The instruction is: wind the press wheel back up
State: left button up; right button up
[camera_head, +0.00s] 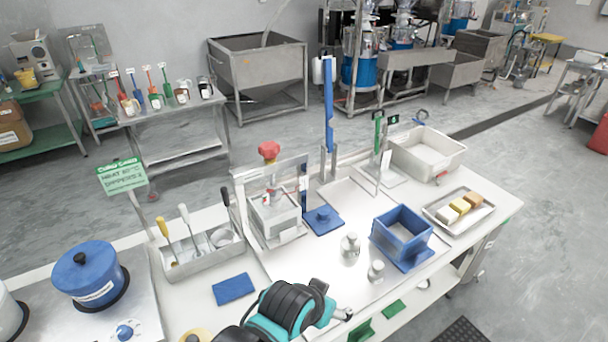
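The press stands left of centre on the white table. How far the screw is down cannot be told. One teal and black arm of mine, apparently the left, enters at the bottom edge. Its small grey end (343,313) is near the table's front, well below and right of the wheel and apart from it. Whether its fingers are open cannot be seen. My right gripper is not in view.
A blue square mould (402,234), two metal weights (350,244) and a blue plate (323,219) lie right of the press. A utensil tray (203,252) and blue pot (90,275) are left. A tall blue lever (328,105) rises behind. A blue cloth (233,289) lies in front.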

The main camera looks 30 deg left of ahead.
aim_at(269, 150)
jog(key=u, duration=1.35)
